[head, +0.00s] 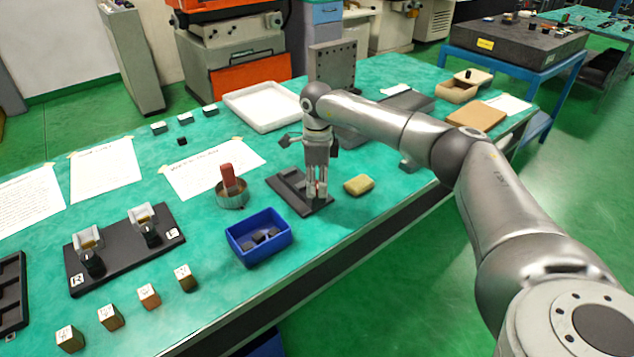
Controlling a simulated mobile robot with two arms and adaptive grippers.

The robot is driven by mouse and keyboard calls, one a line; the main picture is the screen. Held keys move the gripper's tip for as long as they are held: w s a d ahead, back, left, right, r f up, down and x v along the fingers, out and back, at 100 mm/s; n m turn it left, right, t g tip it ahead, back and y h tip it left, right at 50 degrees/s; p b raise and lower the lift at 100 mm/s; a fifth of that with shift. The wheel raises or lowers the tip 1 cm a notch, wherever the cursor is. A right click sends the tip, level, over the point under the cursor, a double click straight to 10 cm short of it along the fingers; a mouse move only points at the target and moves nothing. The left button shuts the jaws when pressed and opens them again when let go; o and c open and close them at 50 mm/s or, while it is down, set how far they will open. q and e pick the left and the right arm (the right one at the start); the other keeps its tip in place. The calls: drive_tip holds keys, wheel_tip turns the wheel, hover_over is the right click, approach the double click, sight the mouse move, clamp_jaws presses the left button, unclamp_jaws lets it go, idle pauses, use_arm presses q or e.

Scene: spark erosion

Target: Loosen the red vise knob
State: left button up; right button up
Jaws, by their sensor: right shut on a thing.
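My right gripper (318,192) points straight down over a dark tray (284,181) near the table's front edge. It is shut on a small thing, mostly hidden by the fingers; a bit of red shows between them. I cannot tell whether this is the red vise knob. A black board (122,258) at the left carries two small clear-and-metal devices, each with a black knob (93,265) at its front. No red knob shows clearly on that board. My left gripper is not in view.
A blue bin (243,255) with dark pieces and a round tin (232,201) holding a red block (229,178) stand left of the gripper. A yellow sponge (358,185) lies at its right. Several lettered wooden cubes (149,296) line the front left. A white tray (262,122) lies behind.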

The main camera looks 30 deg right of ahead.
sight(317, 184)
drive_tip(key=n, duration=0.5)
drive_tip(key=shift+n, duration=0.3)
idle(0.4)
drive_tip(key=o, duration=1.1)
drive_tip(key=shift+c, duration=0.2)
drive_tip(key=shift+r, duration=0.25)
wheel_tip(317, 184, up, 12)
drive_tip(key=shift+f, duration=0.25)
